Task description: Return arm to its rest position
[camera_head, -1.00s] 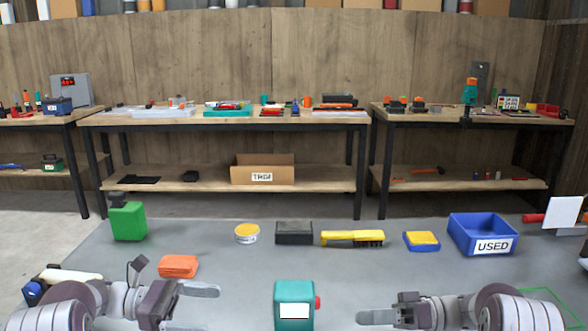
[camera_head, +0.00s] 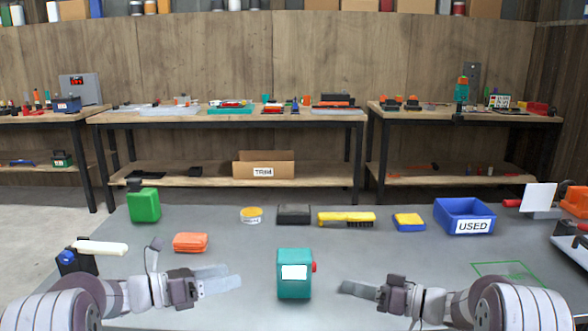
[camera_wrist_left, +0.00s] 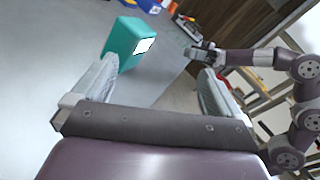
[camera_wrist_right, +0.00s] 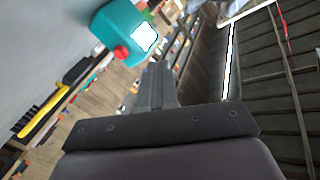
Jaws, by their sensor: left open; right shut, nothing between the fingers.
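My left gripper (camera_head: 222,280) is open and empty, just left of a teal container (camera_head: 294,283) with a white label and a red cap. The left wrist view shows its two fingers (camera_wrist_left: 155,90) apart, with the teal container (camera_wrist_left: 124,42) beyond them. My right gripper (camera_head: 358,288) is shut and empty, to the right of the teal container and apart from it. In the right wrist view its fingers (camera_wrist_right: 157,85) are together, and the container (camera_wrist_right: 122,32) with its red cap is ahead to the upper left. Both grippers are above the grey table (camera_head: 240,315).
Along the table stand a green canister (camera_head: 144,206), an orange block (camera_head: 190,242), a yellow tin (camera_head: 251,215), a dark box (camera_head: 294,214), a yellow brush (camera_head: 346,217), a sponge (camera_head: 409,222) and a blue USED bin (camera_head: 463,228). A green outline (camera_head: 507,273) marks clear table at right.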

